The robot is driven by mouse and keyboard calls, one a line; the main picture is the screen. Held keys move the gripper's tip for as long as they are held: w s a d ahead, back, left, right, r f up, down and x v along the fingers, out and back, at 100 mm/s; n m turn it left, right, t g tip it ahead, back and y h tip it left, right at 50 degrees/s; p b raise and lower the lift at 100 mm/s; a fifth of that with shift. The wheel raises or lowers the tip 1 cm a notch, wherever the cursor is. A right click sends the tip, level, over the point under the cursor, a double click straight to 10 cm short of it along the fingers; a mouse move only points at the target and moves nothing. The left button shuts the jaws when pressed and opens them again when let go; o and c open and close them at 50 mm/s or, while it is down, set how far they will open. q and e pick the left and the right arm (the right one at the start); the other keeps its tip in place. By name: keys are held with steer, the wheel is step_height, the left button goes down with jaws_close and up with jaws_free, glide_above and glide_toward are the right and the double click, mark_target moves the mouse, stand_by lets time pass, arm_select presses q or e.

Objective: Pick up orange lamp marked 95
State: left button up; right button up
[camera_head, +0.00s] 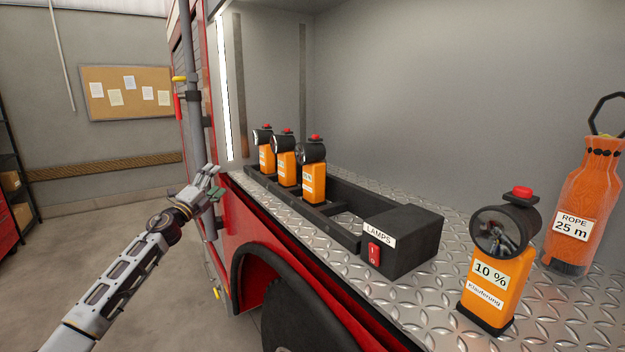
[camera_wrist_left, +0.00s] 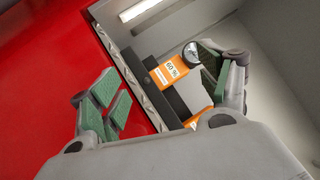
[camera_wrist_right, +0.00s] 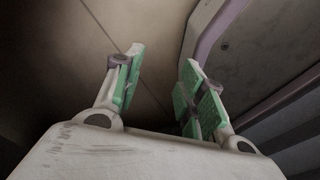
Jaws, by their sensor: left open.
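Three orange lamps with black heads and red top buttons stand in a black rack on the truck shelf: a far one (camera_head: 266,156), a middle one (camera_head: 286,166) and a near one (camera_head: 313,180). Their labels are too small to read in the head view, so I cannot tell which is marked 95. In the left wrist view one lamp (camera_wrist_left: 167,72) has a label that seems to read 60 %; another is partly hidden. My left gripper (camera_head: 207,186) is open and empty, left of the rack, outside the shelf edge. My right gripper (camera_wrist_right: 164,82) is open and empty, away from the lamps.
A lamp marked 10 % (camera_head: 490,290) stands alone at the right of the metal shelf. An orange rope bag (camera_head: 583,205) is behind it. The rack's front end has a LAMPS label and a red switch (camera_head: 374,254). A grey vertical pole (camera_head: 196,120) stands behind my left gripper.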

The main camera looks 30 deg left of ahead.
arm_select(q)
steer(key=d+r+m+h, duration=0.3)
steer(key=d+r+m, duration=0.1)
steer(key=d, duration=0.1)
steer(key=m+g+h+p, duration=0.1)
steer(key=m+g+h, duration=0.6)
steer(key=m, duration=1.2)
glide_toward(307, 165)
steer(key=shift+t+h, duration=0.4)
steer(key=shift+f+p+x, duration=0.25)
steer(key=shift+p+x, duration=0.35)
steer(key=shift+x, duration=0.95)
steer(key=shift+f+p+x, duration=0.2)
steer(key=shift+p+x, duration=0.4)
steer(key=shift+x, duration=0.95)
steer(key=shift+w+a, duration=0.1)
steer(key=shift+w, duration=0.15)
arm_select(e)
steer(key=shift+y, duration=0.3)
steer(key=a+r, duration=0.1)
steer(key=s+a+r, duration=0.1)
steer(key=a, duration=0.1)
steer(key=s+a+r, duration=0.1)
steer(key=shift+a+r, duration=0.1)
steer(key=shift+a, duration=0.1)
